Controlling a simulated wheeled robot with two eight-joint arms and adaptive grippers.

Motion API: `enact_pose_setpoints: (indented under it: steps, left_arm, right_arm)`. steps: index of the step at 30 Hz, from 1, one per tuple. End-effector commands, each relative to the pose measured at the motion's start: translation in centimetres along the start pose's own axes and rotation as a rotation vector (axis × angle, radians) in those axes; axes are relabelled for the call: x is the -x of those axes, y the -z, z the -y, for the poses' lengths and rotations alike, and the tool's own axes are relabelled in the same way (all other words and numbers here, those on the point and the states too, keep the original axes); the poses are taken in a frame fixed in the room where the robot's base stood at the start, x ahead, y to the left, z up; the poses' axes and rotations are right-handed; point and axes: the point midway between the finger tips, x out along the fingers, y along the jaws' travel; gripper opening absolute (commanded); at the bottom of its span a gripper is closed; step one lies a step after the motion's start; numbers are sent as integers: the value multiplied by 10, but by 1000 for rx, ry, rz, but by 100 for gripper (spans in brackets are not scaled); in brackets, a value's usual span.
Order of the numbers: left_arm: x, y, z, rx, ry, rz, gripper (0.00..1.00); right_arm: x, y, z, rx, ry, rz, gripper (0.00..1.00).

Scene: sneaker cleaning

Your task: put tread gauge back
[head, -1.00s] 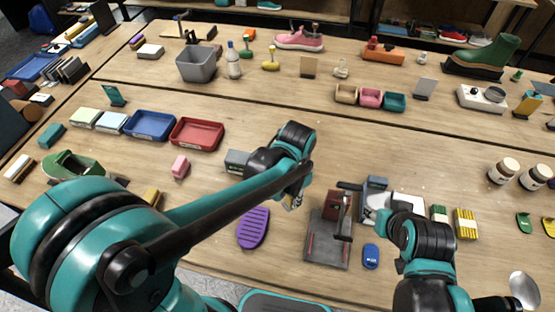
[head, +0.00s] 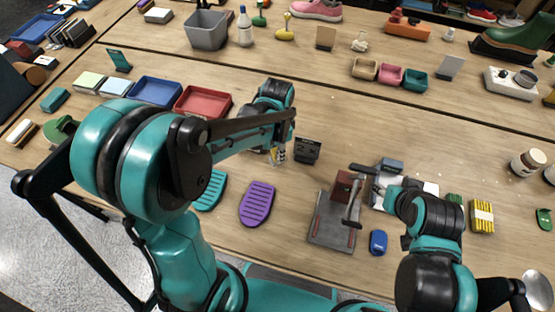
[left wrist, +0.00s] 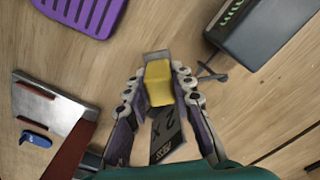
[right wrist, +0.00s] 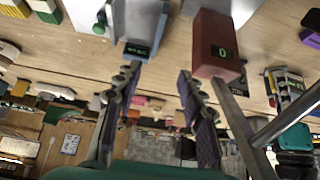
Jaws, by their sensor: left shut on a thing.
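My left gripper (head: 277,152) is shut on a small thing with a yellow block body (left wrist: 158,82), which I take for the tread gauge. In the left wrist view a grey metal end sticks out beyond the fingertips. A dark panel with pale lettering (left wrist: 167,135) shows between the fingers; I cannot tell if it is part of the gauge. A small black stand (head: 307,150) is just right of the left gripper in the head view. My right gripper (right wrist: 158,72) is open, with nothing between its fingers, near a red block (right wrist: 215,45).
A purple sole (head: 257,203) and a teal sole (head: 210,190) lie in front of the left gripper. A grey plate (head: 330,225) with the red block stands right of them, beside a blue piece (head: 378,242). A dark box (left wrist: 265,30) stands close by.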

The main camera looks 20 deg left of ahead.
Motion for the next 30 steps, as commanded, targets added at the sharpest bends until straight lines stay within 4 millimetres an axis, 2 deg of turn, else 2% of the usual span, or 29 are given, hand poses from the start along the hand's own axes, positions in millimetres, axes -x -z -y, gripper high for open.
enact_pose_setpoints:
  steps: [7,19,20,21,22,30]
  left_arm:
    - [-37,0,0,0,0,0,0]
    - [-42,0,0,0,0,0,0]
    - [-41,0,0,0,0,0,28]
    - [-40,0,0,0,0,0,39]
    - [-40,0,0,0,0,0,44]
    - [-40,0,0,0,0,0,44]
  right_arm:
    - [-15,-11,0,0,0,0,40]
    - [-17,-12,0,0,0,0,40]
    - [-16,-12,0,0,0,0,40]
    - [-16,-12,0,0,0,0,40]
    - [-16,-11,0,0,0,0,40]
    - [-16,-11,0,0,0,0,40]
